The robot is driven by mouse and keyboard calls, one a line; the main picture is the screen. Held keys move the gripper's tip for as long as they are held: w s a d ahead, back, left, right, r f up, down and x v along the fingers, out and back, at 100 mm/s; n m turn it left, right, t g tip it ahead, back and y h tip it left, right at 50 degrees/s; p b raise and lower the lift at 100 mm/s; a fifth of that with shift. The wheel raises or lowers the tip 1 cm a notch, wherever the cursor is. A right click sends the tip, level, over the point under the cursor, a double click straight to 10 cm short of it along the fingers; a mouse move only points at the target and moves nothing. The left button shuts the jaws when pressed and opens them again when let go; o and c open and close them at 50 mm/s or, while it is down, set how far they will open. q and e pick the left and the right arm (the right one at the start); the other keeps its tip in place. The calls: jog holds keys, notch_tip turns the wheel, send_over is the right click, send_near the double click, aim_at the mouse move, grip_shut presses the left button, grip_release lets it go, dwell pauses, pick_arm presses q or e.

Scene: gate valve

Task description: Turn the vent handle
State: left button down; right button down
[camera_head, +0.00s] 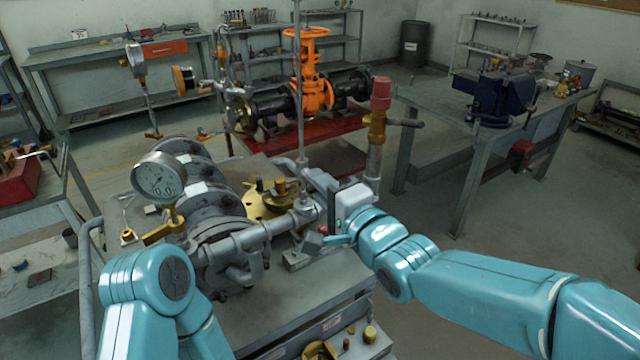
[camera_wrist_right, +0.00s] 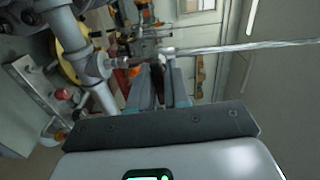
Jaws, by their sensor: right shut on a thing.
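My right gripper (camera_head: 310,177) is at the fittings on the grey pipe, near the foot of a thin upright rod. In the right wrist view, its two fingers (camera_wrist_right: 162,74) are closed around a dark, narrow piece (camera_wrist_right: 157,80), which looks like the vent handle. The fingers and gripper body hide most of it, so I cannot tell its angle. The grey pipe (camera_head: 265,232) runs from the pressure gauge's brass fitting to the gripper; it also shows in the wrist view (camera_wrist_right: 103,97). My left arm comes in at lower left, and its gripper is not visible.
The pressure gauge (camera_head: 160,178) stands left of the pipe. The thin rod (camera_head: 299,80) rises beside my right gripper. A red-capped brass valve (camera_head: 380,95) stands close on the right. An orange gate valve (camera_head: 312,85) sits behind on a red stand. Open floor lies at right.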

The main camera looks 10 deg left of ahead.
jog(key=shift+m, duration=0.4)
jog(key=c, duration=1.2)
grip_release()
jog(key=shift+d, duration=0.1)
jog(key=b+v, duration=0.2)
jog(key=v, duration=1.4)
jog(key=shift+s+d, duration=0.1)
jog(key=shift+d, duration=0.1)
